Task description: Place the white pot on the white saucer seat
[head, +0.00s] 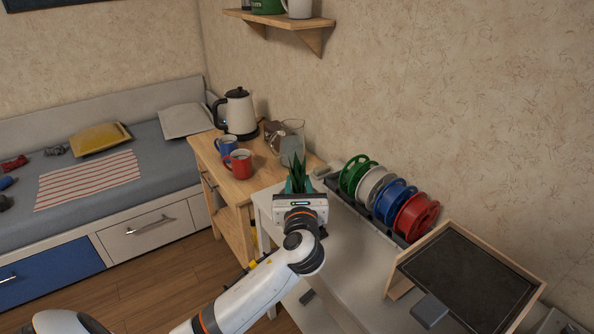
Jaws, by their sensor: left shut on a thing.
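My left gripper (299,187) is over the far left part of the white table and points away from me. It is shut on a potted plant, whose spiky green leaves (297,168) rise upright just beyond the gripper. The pot is hidden behind the gripper body, so I cannot see its colour or whether its base touches anything. I cannot make out a white saucer seat in this view. My right gripper is not in view.
The white table (352,246) has bare room right of my left gripper. Green, white, blue and red spools (415,217) stand in a rack along the wall. A wooden-framed dark panel (468,280) is at right. A wooden table (262,181) holds mugs, a glass jug (291,143) and a kettle (237,112).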

